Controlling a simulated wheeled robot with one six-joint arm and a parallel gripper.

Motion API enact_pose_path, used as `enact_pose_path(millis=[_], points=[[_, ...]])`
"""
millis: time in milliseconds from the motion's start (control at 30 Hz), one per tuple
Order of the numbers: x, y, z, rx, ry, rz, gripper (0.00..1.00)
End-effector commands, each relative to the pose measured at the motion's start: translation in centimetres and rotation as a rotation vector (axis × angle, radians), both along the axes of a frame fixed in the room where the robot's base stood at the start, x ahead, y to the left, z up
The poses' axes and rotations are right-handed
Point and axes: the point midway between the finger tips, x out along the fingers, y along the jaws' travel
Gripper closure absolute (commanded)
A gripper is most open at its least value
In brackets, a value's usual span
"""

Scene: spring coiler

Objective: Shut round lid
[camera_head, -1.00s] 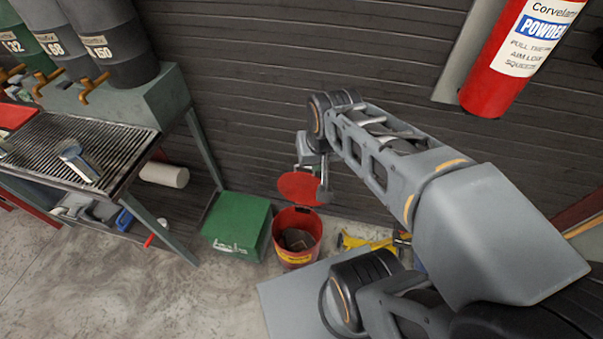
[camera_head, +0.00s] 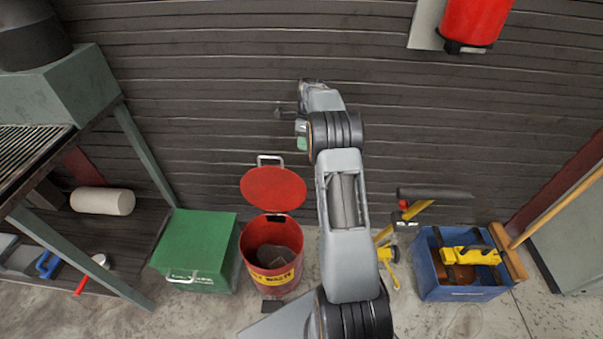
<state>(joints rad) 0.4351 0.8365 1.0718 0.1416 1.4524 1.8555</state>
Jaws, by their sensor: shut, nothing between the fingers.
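The round red lid (camera_head: 273,188) stands open, tilted up at the back of the red waste bin (camera_head: 272,262). A pale handle shows at the lid's upper edge. The bin stands on the floor near the wall, its mouth open with something brownish inside. My gripper (camera_head: 279,113) is up by the wall, above the lid and apart from it. It is small and dark in the picture, shut, with nothing held.
A green box (camera_head: 196,251) stands just left of the bin. A blue tote (camera_head: 458,264) with yellow tools stands to the right, near a yellow-handled hammer (camera_head: 421,204). A steel-legged bench is at the left. A red extinguisher (camera_head: 474,22) hangs on the wall.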

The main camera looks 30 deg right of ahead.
Motion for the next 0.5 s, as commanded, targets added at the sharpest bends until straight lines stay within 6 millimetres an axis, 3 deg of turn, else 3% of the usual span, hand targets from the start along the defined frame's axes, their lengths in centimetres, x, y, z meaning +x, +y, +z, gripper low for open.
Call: enact_pose_path(millis=[500], points=[[-0.9,1.1,-7.7,0.001,0.013,-0.029,1.00]])
